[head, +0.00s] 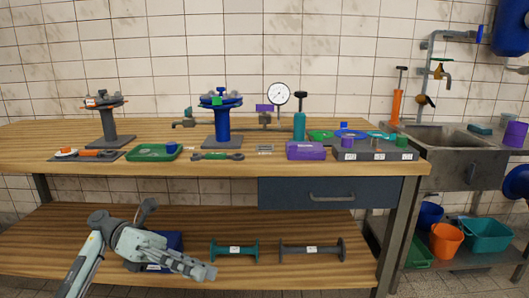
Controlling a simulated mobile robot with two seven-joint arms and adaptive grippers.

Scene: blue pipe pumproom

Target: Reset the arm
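My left arm comes in from the lower left in the head view. My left gripper (204,271) points right, low in front of the bench's lower shelf. It appears nearly edge-on, so I cannot tell whether its fingers are apart. I see nothing held at its tips. A blue box (173,242) on the lower shelf is partly hidden behind this arm. My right arm and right gripper are not in view.
The wooden workbench (250,176) holds pipe stands, a green tray (139,153), a purple box (305,151) and a grey rack (373,155). A teal pipe piece (234,250) and a grey one (312,250) lie on the lower shelf. A sink (455,145) stands right.

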